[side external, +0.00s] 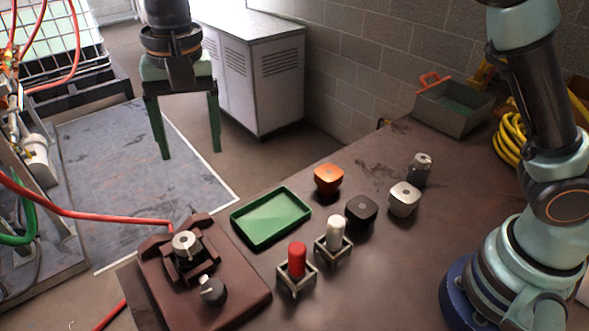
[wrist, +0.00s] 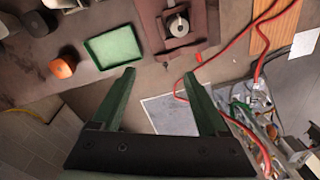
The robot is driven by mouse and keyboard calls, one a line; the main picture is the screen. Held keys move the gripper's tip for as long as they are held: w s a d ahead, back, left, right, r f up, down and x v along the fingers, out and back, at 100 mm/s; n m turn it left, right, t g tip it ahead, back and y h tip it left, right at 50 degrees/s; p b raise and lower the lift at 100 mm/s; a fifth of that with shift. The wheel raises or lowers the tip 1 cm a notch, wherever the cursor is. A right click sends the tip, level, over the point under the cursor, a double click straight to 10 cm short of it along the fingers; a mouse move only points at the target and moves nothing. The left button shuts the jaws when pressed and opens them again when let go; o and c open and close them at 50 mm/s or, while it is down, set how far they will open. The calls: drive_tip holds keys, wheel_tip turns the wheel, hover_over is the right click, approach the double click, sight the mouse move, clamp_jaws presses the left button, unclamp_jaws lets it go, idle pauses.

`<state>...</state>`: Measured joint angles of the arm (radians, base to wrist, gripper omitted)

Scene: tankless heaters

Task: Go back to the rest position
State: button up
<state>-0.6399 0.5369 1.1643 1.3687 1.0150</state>
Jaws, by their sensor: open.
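My gripper (side external: 190,152) hangs high at the upper left in the side external view, with its two green fingers spread wide and nothing between them. In the wrist view my gripper (wrist: 162,75) also shows open and empty. It is above the floor area beyond the table (side external: 375,275), apart from every object on it. The table surface also shows in the wrist view (wrist: 70,85).
A green tray (side external: 271,219) lies on the table beside a brown fixture (side external: 230,290). Red (side external: 297,259) and white (side external: 335,232) cylinders stand in holders. Orange (side external: 328,178), black (side external: 361,209) and silver (side external: 405,197) knobs sit behind. A red hose (side external: 95,214) reaches the fixture.

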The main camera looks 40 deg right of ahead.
drive_tip(key=s+d+r+n+t, duration=0.1)
drive_tip(key=s+d+r, duration=0.15)
drive_tip(key=d, duration=0.75)
drive_tip(key=s+d+r+n+t, duration=0.1)
drive_tip(key=d+r+t, duration=0.15)
drive_tip(key=d, duration=0.65)
drive_tip(key=s+d+f+n+t, duration=0.1)
drive_tip(key=s+d+f, duration=0.3)
drive_tip(key=s+d, duration=0.5)
drive_tip(key=shift+d+f+n, duration=0.25)
drive_tip(key=shift+d+n, duration=0.35)
drive_tip(key=shift+d, duration=0.65)
drive_tip(key=shift+t, duration=0.25)
